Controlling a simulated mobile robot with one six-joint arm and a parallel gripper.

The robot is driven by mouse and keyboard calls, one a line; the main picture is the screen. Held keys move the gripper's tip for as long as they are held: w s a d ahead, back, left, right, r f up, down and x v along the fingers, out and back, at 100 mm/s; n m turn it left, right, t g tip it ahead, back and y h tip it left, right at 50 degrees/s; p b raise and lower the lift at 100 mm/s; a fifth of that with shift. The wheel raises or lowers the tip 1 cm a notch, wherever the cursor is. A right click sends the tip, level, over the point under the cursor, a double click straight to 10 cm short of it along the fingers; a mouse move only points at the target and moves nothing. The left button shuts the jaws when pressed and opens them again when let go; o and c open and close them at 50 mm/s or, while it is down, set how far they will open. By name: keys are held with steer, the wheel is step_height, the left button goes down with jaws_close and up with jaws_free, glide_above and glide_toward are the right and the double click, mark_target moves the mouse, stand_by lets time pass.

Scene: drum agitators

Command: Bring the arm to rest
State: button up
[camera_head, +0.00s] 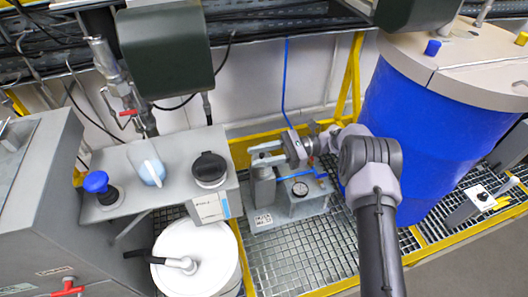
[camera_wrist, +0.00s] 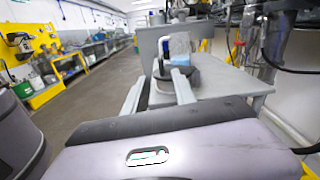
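My gripper (camera_head: 262,154) is at the end of my arm, which reaches up from the bottom of the head view and bends left. Its two grey fingers point left and stand apart, with nothing seen held between them.
A large blue drum (camera_head: 415,130) stands right of my arm. A white drum (camera_head: 197,258) stands in front of the bench. A black-capped container (camera_head: 209,168) is near the gripper. Dark green housings (camera_head: 165,48) hang above. The wrist view shows open floor (camera_wrist: 92,101) at left.

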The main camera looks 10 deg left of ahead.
steer(key=shift+w+d, duration=0.35)
steer(key=shift+d, duration=0.25)
steer(key=s+d+r+n+t+h, duration=0.2)
steer(key=s+d+r+t+h, duration=0.25)
steer(key=r, duration=0.45)
steer(key=s+d+r+n+t+h, duration=0.1)
steer(key=s+d+r+n+h, duration=0.3)
steer(key=s+r, duration=0.4)
steer(key=s+d+r+t+h, duration=0.1)
steer(key=s+d+t+h, duration=0.4)
steer(key=s+d+t, duration=0.4)
steer(key=s+d, duration=0.4)
steer(key=shift+n, duration=0.4)
steer(key=shift+r+h, duration=0.1)
steer(key=shift+h, duration=0.15)
